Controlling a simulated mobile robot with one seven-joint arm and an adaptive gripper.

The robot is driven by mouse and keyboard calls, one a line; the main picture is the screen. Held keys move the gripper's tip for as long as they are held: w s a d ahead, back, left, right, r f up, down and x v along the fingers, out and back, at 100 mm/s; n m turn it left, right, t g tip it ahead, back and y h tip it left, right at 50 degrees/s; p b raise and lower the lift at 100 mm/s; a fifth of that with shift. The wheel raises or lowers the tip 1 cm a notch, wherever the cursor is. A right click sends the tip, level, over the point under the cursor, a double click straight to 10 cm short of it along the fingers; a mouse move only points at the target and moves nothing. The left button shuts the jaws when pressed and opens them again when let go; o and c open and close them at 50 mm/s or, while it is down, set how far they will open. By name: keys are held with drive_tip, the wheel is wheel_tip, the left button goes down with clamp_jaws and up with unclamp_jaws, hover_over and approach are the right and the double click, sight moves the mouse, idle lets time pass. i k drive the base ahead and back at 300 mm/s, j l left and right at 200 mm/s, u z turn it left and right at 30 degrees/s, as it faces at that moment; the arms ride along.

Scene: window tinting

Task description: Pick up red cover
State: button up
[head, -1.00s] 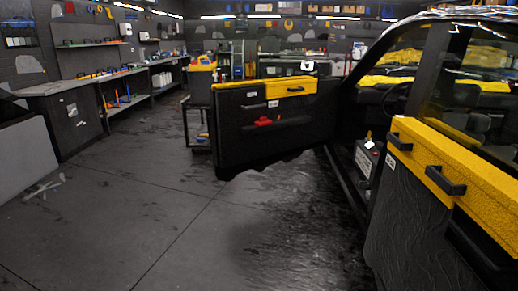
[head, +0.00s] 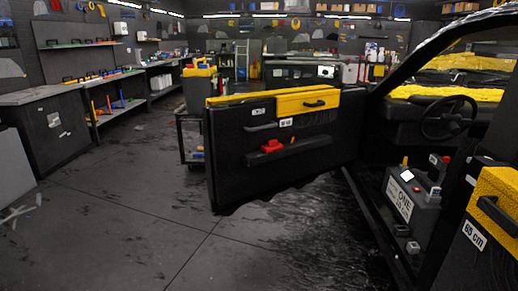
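A small red object (head: 272,146), possibly the red cover, sits on the ledge of the open black car door (head: 235,170) in the middle of the head view. It is too small to tell its exact shape. The door's top edge carries a yellow cover (head: 306,102) with a black handle. A smaller red item (head: 446,160) shows at the grey box in the car's doorway at right. My gripper is not in view.
A second door panel (head: 478,240) with a yellow top and a "65 cm" label stands close at right. A black cart (head: 191,135) stands behind the open door. Workbenches (head: 48,128) line the left. The floor (head: 120,225) at front left is mostly clear.

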sight(273, 146)
drive_tip(key=i+z, duration=0.2)
drive_tip(key=i, duration=0.5)
drive_tip(key=i+j+z, duration=0.2)
drive_tip(key=i, duration=0.5)
drive_tip(key=i+l+z, duration=0.15)
drive_tip(key=i+z, duration=0.15)
drive_tip(key=i, duration=0.6)
drive_tip(key=u, duration=1.1)
drive_tip(key=i+j, duration=0.25)
drive_tip(key=i, duration=0.25)
